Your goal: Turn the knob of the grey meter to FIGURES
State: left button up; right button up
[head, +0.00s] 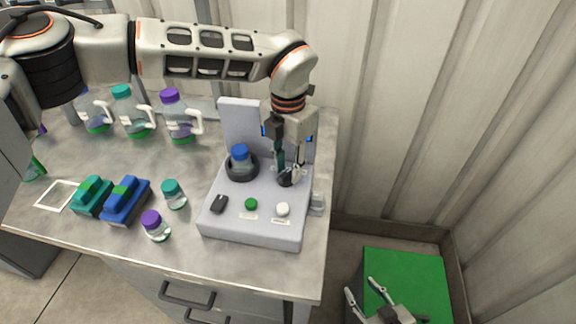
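The grey meter (228,222) stands on the right part of the table, with an upright back panel. Its dark knob (286,181) is at the right of the sloped face, partly hidden by my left gripper. My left gripper (288,172) points down, with its fingertips right at the knob. I cannot tell whether they are closed on it. The word FIGURES and the knob's pointer are too small to read. My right gripper (360,286) is at the bottom right, away from the table, with its fingers apart and empty.
The meter also carries a blue-capped bottle (240,156) in a dark ring, a black switch (219,204), a green button (251,204) and a white button (283,209). Bottles, small jars and teal and blue blocks (126,202) stand to the left. A green-topped box (420,275) is below right.

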aim_at(288, 172)
pick_arm(q)
notch_tip(288, 172, up, 12)
dwell(0.7)
dwell(0.4)
